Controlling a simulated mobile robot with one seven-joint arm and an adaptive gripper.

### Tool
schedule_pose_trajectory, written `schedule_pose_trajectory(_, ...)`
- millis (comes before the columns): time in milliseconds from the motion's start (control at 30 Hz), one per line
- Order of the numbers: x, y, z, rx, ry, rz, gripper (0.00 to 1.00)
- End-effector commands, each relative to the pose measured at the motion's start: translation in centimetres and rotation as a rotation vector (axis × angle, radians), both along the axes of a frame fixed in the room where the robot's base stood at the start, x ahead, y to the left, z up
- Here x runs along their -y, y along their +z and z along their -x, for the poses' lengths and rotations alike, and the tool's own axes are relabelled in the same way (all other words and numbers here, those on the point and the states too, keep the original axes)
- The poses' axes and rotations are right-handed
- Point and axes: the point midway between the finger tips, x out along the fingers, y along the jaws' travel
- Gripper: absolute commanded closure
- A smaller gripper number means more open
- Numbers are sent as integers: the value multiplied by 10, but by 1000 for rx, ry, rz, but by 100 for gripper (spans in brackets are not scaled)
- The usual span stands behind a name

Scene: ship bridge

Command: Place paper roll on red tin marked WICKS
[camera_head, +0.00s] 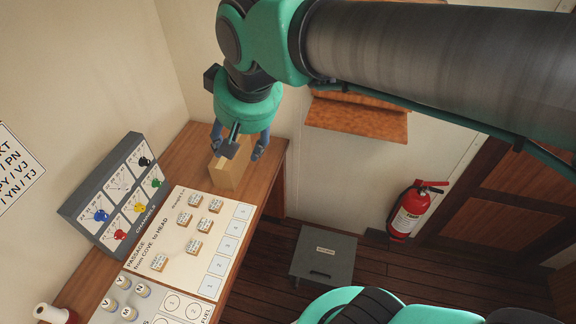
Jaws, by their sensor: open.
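A white paper roll (46,313) shows at the bottom left corner, cut off by the picture's edge. A small piece of something red (72,317) shows right beside it; no lettering can be read, and I cannot tell whether the roll rests on it or only overlaps it in view. My gripper (238,148) is open, pointing down at the far end of the desk. It is over a tan block-shaped box (229,172), with its fingers near the box's top. I cannot tell whether they touch it. The paper roll is far from my gripper.
The wooden desk (183,157) bears a passage board (160,228) with several small labelled blocks, a grey panel with coloured knobs (115,195), and a fuel board (140,312) with several pegs. A grey box (323,257) stands on the floor; a fire extinguisher (411,211) hangs on the wall.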

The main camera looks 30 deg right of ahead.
Motion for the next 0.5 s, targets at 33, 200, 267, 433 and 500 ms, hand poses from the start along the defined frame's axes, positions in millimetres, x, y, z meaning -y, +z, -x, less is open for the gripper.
schedule_pose_trajectory(33,10,-2,12,12,-12,2,46)
schedule_pose_trajectory(200,36,-11,49,43,-34,15,46)
schedule_pose_trajectory(267,44,-16,61,53,-40,20,46)
schedule_pose_trajectory(433,60,-28,88,75,-57,33,46)
schedule_pose_trajectory(500,63,-31,95,81,-61,37,46)
